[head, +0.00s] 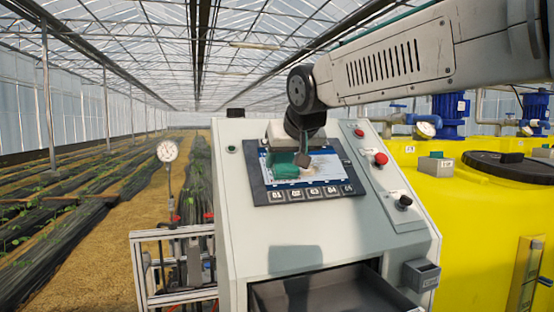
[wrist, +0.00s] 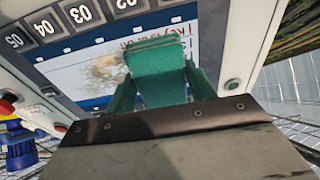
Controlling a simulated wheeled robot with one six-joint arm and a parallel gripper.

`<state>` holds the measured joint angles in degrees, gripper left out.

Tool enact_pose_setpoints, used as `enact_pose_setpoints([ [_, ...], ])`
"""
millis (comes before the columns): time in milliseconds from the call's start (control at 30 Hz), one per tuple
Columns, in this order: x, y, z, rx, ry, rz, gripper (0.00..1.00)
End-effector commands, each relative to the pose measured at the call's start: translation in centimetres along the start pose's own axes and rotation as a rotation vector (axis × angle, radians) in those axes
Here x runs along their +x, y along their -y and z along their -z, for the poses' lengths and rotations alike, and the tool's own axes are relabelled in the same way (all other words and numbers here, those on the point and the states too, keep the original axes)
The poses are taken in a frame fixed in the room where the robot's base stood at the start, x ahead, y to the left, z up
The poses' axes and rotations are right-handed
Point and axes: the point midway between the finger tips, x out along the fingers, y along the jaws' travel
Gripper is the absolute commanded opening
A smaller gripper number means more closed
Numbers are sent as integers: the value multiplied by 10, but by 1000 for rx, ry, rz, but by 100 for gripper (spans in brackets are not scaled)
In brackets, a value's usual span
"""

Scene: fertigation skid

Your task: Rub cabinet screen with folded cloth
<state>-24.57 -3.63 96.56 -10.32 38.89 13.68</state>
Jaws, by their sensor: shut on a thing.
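The cabinet screen (head: 330,167) is set in the sloped face of a pale grey cabinet and is lit, with a row of numbered keys below it. My gripper (head: 291,160) is over the left part of the screen, shut on a green folded cloth (head: 283,171). In the wrist view the cloth (wrist: 158,72) is between the green fingers, its far edge over the screen (wrist: 85,75). I cannot tell whether it touches the glass. A brownish smudge (wrist: 106,73) shows on the screen beside the cloth. The cloth and gripper hide part of the screen.
Right of the screen are a red button (head: 381,159) and a black knob (head: 405,201). An open dark tray (head: 320,293) is below, with a small grey box (head: 421,273) on the cabinet's side. A yellow tank (head: 475,215) stands right, a gauge (head: 167,151) left.

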Motion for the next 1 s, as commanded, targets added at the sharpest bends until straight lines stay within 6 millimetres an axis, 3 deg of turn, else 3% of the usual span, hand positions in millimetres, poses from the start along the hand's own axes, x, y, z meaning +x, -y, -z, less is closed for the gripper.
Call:
enact_pose_setpoints([
  [1000, 1, -61, 0, 3, -1, -2, 36],
])
